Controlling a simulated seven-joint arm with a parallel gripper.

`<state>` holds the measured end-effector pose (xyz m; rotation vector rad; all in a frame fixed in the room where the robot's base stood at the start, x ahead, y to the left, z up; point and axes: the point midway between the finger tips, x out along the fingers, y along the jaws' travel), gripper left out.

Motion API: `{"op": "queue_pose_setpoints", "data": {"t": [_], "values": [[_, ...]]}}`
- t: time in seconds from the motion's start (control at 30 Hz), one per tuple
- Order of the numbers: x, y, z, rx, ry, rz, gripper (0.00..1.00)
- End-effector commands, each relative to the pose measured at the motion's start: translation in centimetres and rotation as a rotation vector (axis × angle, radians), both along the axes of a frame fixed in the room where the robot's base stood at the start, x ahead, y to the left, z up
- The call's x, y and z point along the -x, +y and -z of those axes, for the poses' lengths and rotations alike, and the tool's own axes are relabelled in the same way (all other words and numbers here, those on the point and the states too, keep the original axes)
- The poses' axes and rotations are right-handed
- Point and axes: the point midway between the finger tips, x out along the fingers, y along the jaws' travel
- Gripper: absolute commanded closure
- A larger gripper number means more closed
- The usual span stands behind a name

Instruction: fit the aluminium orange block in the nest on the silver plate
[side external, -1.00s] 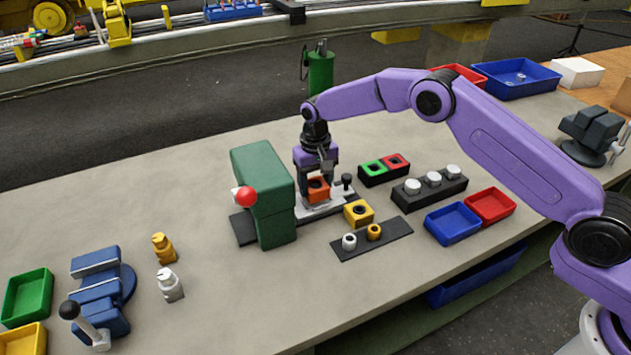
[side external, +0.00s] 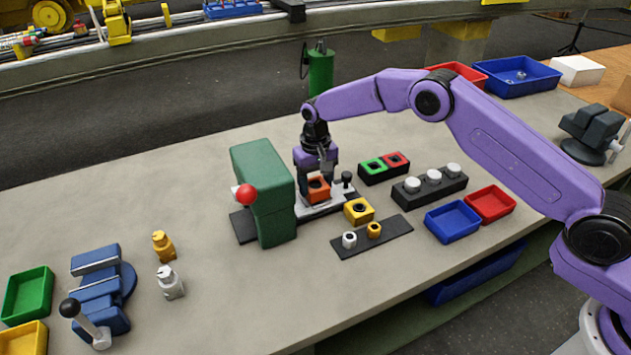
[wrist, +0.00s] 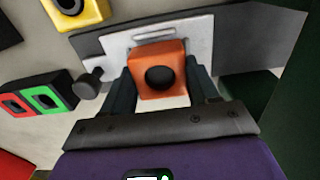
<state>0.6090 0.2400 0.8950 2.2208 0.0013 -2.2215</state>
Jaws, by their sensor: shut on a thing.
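The orange block (side external: 318,190) has a dark round hole in its top. It also shows in the wrist view (wrist: 158,69), between the two fingers. My gripper (side external: 317,186) points down and is shut on the orange block, with a finger on either side. The silver plate (side external: 338,197) lies beside the green press; in the wrist view the plate (wrist: 115,46) shows beyond and beside the block. The block is over or on the plate; I cannot tell whether it touches it. The nest is hidden by the block and my fingers.
The green press (side external: 264,190) with a red ball knob stands just left of my gripper. A black knob (side external: 347,180) stands close on the right. A yellow block (side external: 359,211) and a dark strip (side external: 371,239) with two small bushings lie in front.

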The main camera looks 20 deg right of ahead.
Motion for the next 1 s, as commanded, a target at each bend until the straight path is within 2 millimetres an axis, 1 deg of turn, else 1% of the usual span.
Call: {"op": "queue_pose_setpoints", "data": {"t": [0.6, 0.97, 1.0], "values": [[-0.03, 0.01, 0.34, -0.001, -0.001, 0.000, 0.70], [-0.04, 0.02, 0.91, -0.001, -0.002, 0.000, 0.70], [-0.03, 0.02, 0.90, -0.001, -0.002, 0.000, 0.37]]}}
